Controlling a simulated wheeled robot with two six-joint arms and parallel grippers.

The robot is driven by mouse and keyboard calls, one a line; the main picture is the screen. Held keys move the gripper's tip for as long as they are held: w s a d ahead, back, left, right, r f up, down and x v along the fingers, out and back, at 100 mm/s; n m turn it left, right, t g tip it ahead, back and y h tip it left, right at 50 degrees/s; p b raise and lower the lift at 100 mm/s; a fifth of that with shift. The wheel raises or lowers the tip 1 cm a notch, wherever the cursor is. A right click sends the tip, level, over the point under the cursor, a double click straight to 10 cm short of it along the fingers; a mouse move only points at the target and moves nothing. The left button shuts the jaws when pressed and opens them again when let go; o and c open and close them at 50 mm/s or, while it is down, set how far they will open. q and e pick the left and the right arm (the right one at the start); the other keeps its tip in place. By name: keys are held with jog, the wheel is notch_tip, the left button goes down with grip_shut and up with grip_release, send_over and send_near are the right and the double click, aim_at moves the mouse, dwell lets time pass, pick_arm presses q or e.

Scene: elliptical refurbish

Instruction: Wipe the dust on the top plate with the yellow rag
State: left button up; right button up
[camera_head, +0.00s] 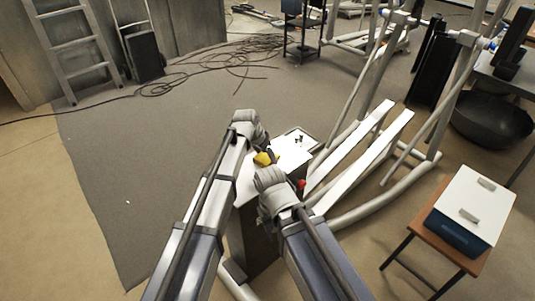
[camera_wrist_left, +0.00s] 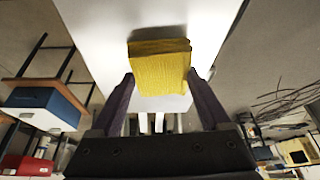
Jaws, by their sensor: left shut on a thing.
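The yellow rag (camera_head: 262,159) is a small folded block at the end of my left arm. It fills the middle of the left wrist view (camera_wrist_left: 160,62). My left gripper (camera_wrist_left: 160,82) is shut on it, with one dark finger on each side. The white top plate (camera_head: 291,155) is under and around the rag in the head view, and its pale surface (camera_wrist_left: 88,22) is behind the rag in the wrist view. I cannot tell whether the rag touches it. No dust can be made out. My right gripper is beside the plate, its fingers hidden by its wrist.
Small dark items (camera_head: 299,139) are at the plate's far end. A red knob (camera_head: 301,184) is at its right side. The elliptical's long white rails (camera_head: 350,150) run right of it. A stool (camera_head: 430,238) bears a blue box (camera_head: 455,232) with a white lid. Carpet at left is clear.

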aim_at(259, 160)
pick_arm(q)
jog(key=shift+s+a, duration=0.5)
jog(key=shift+a, duration=0.2)
jog(key=shift+s+a, duration=0.45)
jog(key=shift+a, duration=0.2)
jog(key=shift+s+a+r, duration=0.1)
jog(key=shift+s+a, duration=0.9)
jog(key=shift+a, duration=0.3)
jog(key=shift+s, duration=0.1)
jog(key=shift+s+a, duration=0.95)
jog(key=shift+a, duration=0.3)
jog(key=shift+a, duration=0.1)
